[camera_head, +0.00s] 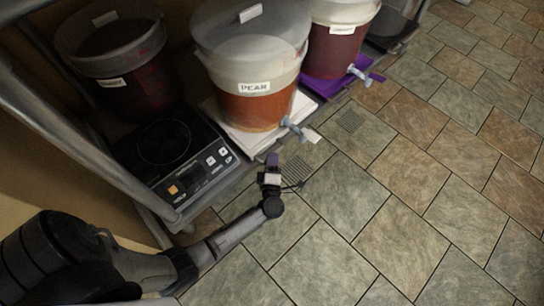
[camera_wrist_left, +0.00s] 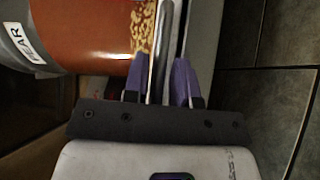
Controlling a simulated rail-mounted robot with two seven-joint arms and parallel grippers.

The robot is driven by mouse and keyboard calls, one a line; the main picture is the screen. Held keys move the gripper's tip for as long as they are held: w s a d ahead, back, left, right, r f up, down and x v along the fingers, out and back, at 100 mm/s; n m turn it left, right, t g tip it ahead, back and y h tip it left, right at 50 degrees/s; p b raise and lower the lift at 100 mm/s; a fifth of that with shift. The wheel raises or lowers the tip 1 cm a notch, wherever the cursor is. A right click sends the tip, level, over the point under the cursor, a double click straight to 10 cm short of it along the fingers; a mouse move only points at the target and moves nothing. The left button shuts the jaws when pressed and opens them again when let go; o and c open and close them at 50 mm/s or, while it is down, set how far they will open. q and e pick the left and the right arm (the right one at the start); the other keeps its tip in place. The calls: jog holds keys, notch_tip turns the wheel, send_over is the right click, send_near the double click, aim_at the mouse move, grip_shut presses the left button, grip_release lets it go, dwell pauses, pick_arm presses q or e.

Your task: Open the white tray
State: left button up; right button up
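The white tray (camera_head: 247,142) lies under the bucket labelled PEAR (camera_head: 262,104) in the head view. My left gripper (camera_head: 272,161) is in front of the tray's front edge, below the bucket's spigot (camera_head: 293,128). In the left wrist view my left gripper (camera_wrist_left: 160,80) has two purple fingers standing apart, with a narrow grey bar or edge between them. I cannot tell whether the fingers touch it. The orange bucket (camera_wrist_left: 90,35) is beside the fingers in that view. My right gripper is not in view.
A black hot plate (camera_head: 170,148) stands left of the tray. A red bucket (camera_head: 334,45) stands on a purple tray (camera_head: 328,88) to the right, with another dark red bucket (camera_head: 125,85) at the back left. The tiled floor (camera_head: 400,200) in front is clear.

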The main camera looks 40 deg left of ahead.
pick_arm(q)
jog(key=shift+x, duration=0.95)
grip_shut()
